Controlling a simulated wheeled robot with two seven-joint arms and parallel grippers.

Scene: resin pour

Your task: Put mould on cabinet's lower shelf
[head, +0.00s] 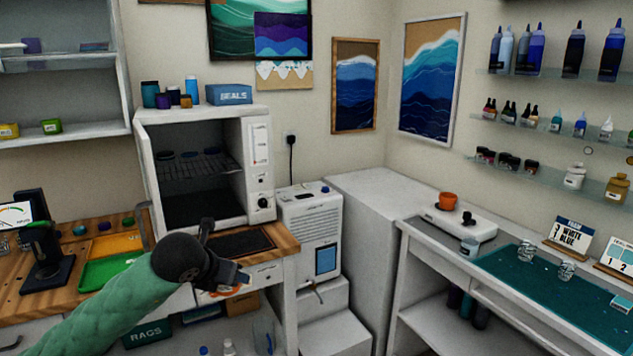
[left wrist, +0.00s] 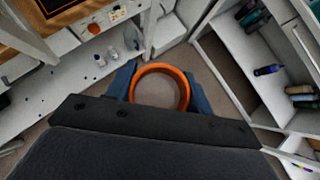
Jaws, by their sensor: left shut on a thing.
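My left gripper (head: 236,278) is in front of the wooden bench, below and a little right of the cabinet opening. In the left wrist view its blue fingers (left wrist: 158,90) are shut on the mould (left wrist: 160,68), an orange ring seen from above with a brownish-grey inside. The mould is held in the air; I cannot make it out clearly in the head view. The white cabinet (head: 258,130) stands on the bench with its front open. It has a wire upper shelf (head: 205,163) with several small dark items and a dark lower shelf (head: 195,212). My right gripper is not in view.
Green and orange trays (head: 118,245) lie on the bench left of the cabinet. A white machine (head: 316,235) stands to its right. An orange cup (head: 447,200) sits on a white device on the right-hand table. The cabinet's lower shelf looks clear.

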